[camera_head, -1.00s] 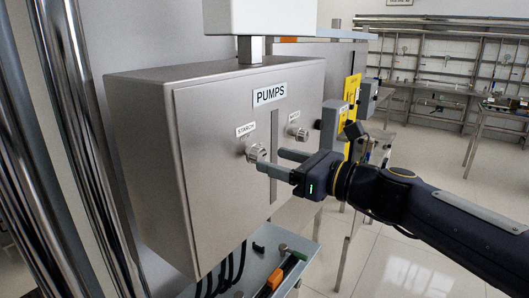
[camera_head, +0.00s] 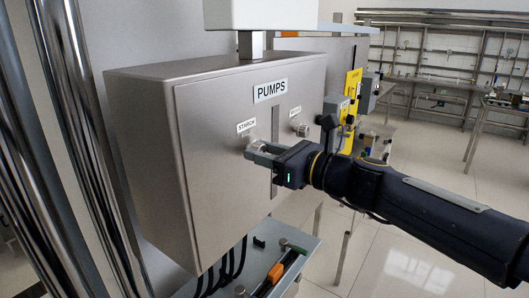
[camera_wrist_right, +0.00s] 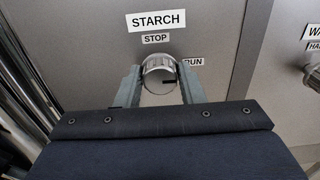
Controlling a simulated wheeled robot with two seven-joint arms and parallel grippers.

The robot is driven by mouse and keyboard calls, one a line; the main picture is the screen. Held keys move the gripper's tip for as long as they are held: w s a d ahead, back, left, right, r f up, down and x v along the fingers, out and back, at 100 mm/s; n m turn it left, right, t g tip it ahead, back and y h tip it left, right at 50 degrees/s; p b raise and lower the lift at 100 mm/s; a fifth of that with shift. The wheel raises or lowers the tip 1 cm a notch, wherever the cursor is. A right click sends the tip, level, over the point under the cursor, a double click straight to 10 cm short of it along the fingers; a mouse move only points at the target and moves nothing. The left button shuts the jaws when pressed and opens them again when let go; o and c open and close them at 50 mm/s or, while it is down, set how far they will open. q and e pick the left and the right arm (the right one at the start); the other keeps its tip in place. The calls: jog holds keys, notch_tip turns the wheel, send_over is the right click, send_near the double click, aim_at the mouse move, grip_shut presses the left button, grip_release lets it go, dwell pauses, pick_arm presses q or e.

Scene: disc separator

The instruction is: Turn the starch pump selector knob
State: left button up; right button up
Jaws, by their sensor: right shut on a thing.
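The starch pump selector knob (camera_wrist_right: 159,72) is a round ridged metal knob under the STARCH label (camera_wrist_right: 158,20). A STOP mark (camera_wrist_right: 155,39) is above it and a RUN mark (camera_wrist_right: 193,62) to its right. In the head view the right gripper (camera_head: 258,150) hides most of the knob. My left gripper is not in view.
The steel PUMPS box (camera_head: 225,190) carries a second knob (camera_head: 302,130) to the right. A vertical slot (camera_head: 275,150) lies between the two knobs. A shelf (camera_head: 290,262) with tools and black cables is below. Shiny vertical pipes (camera_head: 75,150) stand at the left.

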jog(key=n+b, duration=0.6)
jog(key=n, duration=0.2)
jog(key=n+b, duration=0.5)
jog(key=n, duration=0.4)
jog(key=shift+f+n+b, duration=0.2)
jog(key=shift+n+b, duration=0.1)
jog(key=shift+b, duration=0.1)
jog(key=shift+n, duration=0.3)
dwell(0.4)
jog(key=o, duration=1)
jog(key=shift+r, duration=0.1)
